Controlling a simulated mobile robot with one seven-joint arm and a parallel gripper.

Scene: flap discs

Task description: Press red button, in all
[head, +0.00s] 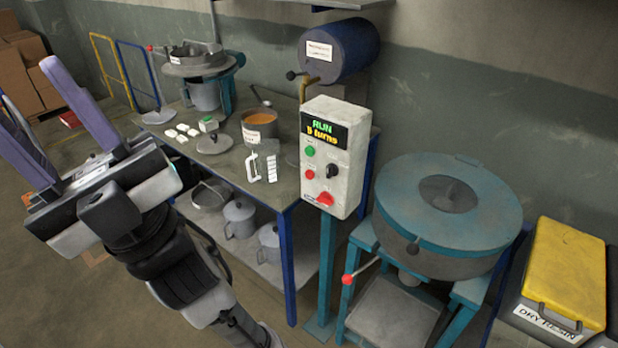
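A pale control box (344,191) stands on a teal post right of the workbench. Its lit display (323,128) reads "RUN" in green above a yellow count of "turns"; the digit is hard to read. Below are a green button (310,151), a round red button (310,174), a black knob (332,170) and a larger red control (325,198) at the lower right. My gripper (24,80) is at the far left, its two purple fingers pointing up and left. The fingers are apart with nothing seen between them. It is well away from the box.
The bench (289,188) holds an orange-filled pot (259,130), a lid and small white blocks. A blue drum (343,50) is above the box. A teal round machine (420,205) with a red-knobbed lever stands right, beside a yellow-lidded bin (565,268).

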